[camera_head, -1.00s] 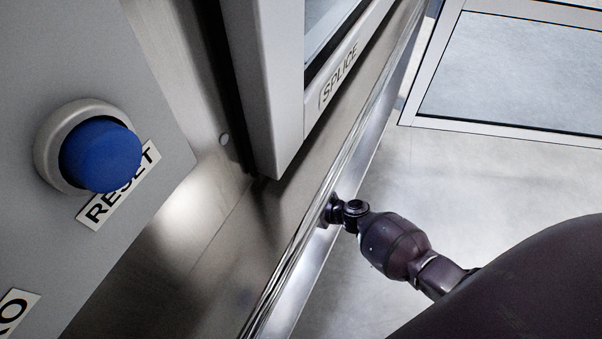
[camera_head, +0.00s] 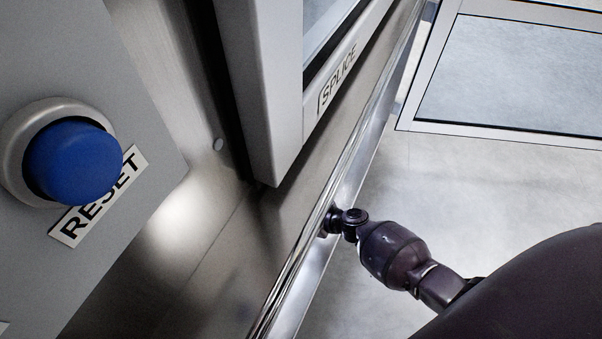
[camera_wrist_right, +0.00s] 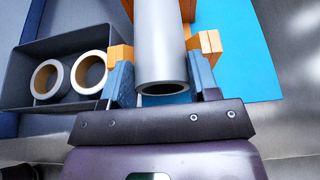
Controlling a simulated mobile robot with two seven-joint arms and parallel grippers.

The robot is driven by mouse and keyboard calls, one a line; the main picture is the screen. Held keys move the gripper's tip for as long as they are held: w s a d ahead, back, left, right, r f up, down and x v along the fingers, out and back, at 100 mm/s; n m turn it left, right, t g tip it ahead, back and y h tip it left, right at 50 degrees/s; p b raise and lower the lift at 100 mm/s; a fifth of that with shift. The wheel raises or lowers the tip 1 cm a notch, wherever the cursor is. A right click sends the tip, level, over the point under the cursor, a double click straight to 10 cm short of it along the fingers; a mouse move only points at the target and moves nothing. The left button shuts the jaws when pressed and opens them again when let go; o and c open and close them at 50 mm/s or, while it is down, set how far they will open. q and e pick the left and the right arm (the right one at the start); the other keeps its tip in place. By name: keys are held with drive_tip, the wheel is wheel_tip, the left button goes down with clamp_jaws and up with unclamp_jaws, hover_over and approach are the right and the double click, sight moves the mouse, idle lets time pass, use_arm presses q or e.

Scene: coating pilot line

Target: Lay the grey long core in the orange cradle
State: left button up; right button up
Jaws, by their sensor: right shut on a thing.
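In the right wrist view, the grey long core (camera_wrist_right: 160,45) is a smooth hollow tube with its near open end facing the camera. My right gripper (camera_wrist_right: 161,73) is shut on it, with a blue finger on either side. Orange cradle (camera_wrist_right: 208,44) parts show on both sides of the core and behind its far part. The core lies between these parts; I cannot tell whether it rests on them or is just above. In the head view my right arm reaches in from the right, its gripper hidden at the metal edge. My left gripper is not in view.
In the right wrist view, a dark tray (camera_wrist_right: 88,38) at left holds two shorter rings (camera_wrist_right: 90,72), and a bright blue surface (camera_wrist_right: 238,50) lies at right. In the head view, a blue RESET button (camera_head: 73,160) and a panel marked SPLICE (camera_head: 340,75) stand close.

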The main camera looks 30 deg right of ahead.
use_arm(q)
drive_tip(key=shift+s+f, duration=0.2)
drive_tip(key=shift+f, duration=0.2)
use_arm(e)
drive_tip(key=shift+f, duration=0.4)
